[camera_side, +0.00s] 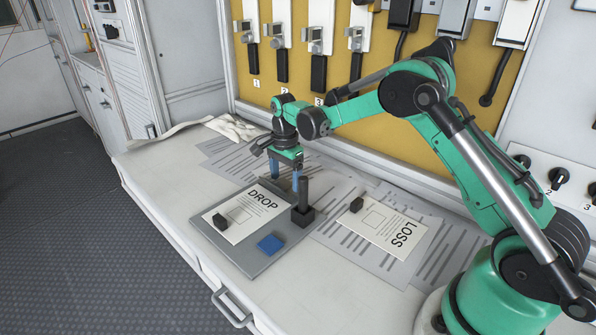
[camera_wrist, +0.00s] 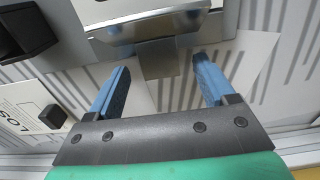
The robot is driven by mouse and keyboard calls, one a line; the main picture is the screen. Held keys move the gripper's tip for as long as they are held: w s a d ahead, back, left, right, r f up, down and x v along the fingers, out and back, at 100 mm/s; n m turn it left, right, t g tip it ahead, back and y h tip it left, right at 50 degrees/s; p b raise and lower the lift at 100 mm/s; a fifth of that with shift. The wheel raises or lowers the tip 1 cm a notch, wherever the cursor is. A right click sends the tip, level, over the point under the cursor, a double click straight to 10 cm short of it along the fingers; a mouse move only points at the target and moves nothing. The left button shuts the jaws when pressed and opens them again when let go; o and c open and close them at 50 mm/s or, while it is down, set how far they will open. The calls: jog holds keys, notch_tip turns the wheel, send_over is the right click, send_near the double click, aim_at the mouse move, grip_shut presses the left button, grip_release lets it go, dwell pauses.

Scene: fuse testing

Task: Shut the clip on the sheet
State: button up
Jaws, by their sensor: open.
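The clip (camera_wrist: 158,57) is a shiny metal piece with a downward tab, at the edge of the grey board in the wrist view. I cannot tell whether it is open or shut. In the side view it is hidden around my gripper. The DROP sheet (camera_side: 233,228) lies on the grey board (camera_side: 285,252), with a small black block (camera_side: 220,221) on it. My gripper (camera_side: 285,180) is at the board's far edge, blue fingers pointing down. In the wrist view my gripper (camera_wrist: 160,82) is open, its fingers on either side of the clip's tab, with nothing held.
A black upright handle (camera_side: 303,200) stands on the board right beside my gripper. A blue square (camera_side: 271,243) lies on the board. The LOSS sheet (camera_side: 385,234), with another black block (camera_side: 356,204), lies to the right. Printed papers (camera_side: 225,160) spread behind. The bench's front left is clear.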

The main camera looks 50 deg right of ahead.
grip_shut()
jog(key=shift+a+r+h, duration=0.1)
jog(key=shift+a+h, duration=0.05)
jog(key=shift+h, duration=0.15)
jog(key=h, duration=0.3)
jog(key=a+h, duration=0.1)
jog(key=shift+r+h, duration=0.3)
jog(key=shift+r, duration=0.05)
jog(key=h, duration=0.2)
jog(key=a+h, duration=0.1)
jog(key=h, duration=0.2)
jog(key=shift+a+r+h, duration=0.1)
jog(key=shift+a+h, duration=0.2)
grip_release()
